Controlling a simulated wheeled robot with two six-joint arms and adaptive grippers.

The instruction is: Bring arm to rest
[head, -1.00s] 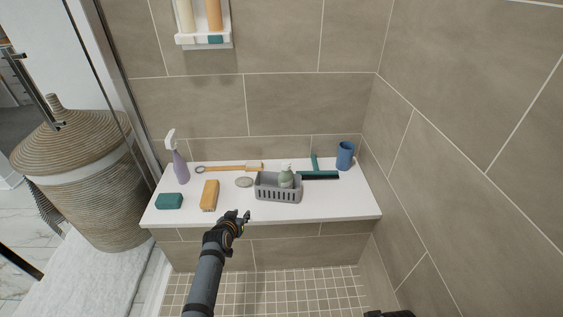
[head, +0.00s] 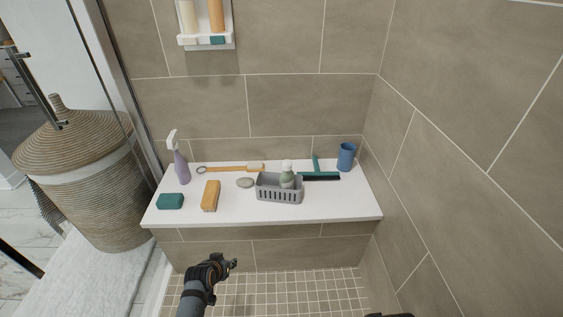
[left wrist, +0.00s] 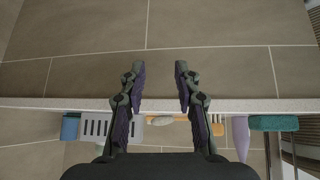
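My left gripper (head: 233,265) is in front of and below the white bench's front edge, over the tiled shower floor. In the left wrist view its two fingers (left wrist: 160,75) are spread apart with nothing between them. It touches nothing that I can see. A dark sliver at the bottom edge of the head view (head: 388,315) seems to be part of my right arm or gripper; its fingers do not show.
A wicker hamper (head: 80,180) stands left.

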